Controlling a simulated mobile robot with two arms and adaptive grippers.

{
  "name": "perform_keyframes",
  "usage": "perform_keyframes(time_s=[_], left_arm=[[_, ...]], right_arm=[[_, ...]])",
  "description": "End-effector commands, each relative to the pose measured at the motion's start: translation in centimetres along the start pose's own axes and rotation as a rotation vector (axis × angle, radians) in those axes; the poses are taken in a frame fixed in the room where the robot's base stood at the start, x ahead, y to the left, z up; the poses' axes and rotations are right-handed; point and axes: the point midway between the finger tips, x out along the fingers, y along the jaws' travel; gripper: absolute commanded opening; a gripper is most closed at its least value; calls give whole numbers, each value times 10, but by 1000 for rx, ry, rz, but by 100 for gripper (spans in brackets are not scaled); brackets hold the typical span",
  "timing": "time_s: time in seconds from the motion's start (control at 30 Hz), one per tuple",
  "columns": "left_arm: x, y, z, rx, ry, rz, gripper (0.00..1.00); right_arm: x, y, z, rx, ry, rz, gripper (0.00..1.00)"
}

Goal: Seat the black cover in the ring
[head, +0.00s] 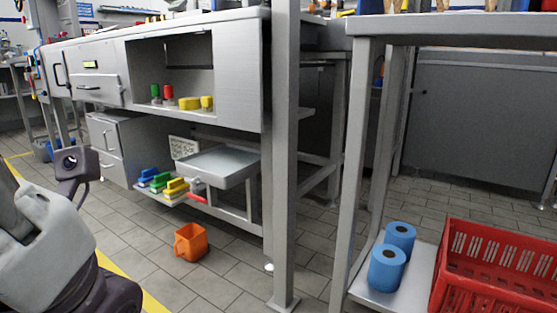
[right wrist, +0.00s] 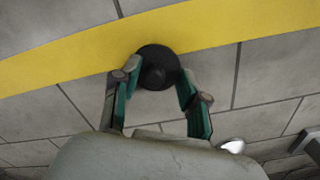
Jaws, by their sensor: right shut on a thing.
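In the right wrist view my right gripper (right wrist: 158,80) has its two green-lined fingers shut on a round black piece, the black cover (right wrist: 158,66). The cover sits between the fingertips, above the floor. Its far side and underside are hidden. I cannot make out the ring in either view. In the head view a grey and dark arm of mine comes in from the lower left, with no gripper fingers showing. The right gripper does not show in the head view.
A grey workbench (head: 233,83) stands at the left, with a metal post (head: 284,190) and another table (head: 365,130) to its right. An orange container (head: 191,242) is on the floor. Blue rolls (head: 387,267) and a red crate (head: 500,235) are low at right. Tiled floor is open between.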

Motion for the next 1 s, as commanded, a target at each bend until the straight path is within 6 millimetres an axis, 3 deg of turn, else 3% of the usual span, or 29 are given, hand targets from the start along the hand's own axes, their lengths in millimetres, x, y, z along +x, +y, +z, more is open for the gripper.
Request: perform_keyframes(time_s=[0.57, 0.67, 0.77, 1.0], left_arm=[[0, 0, 0, 1, -1, 0, 37], [3, -1, 2, 1, -1, 0, 37], [10, -2, 4, 1, -2, 0, 37], [26, -6, 10, 1, -2, 0, 37]], right_arm=[[5, 7, 0, 0, 2, 18, 27], [1, 7, 0, 0, 2, 18, 26], [-7, 7, 0, 0, 2, 17, 14], [-29, 4, 0, 0, 1, 11, 14]])
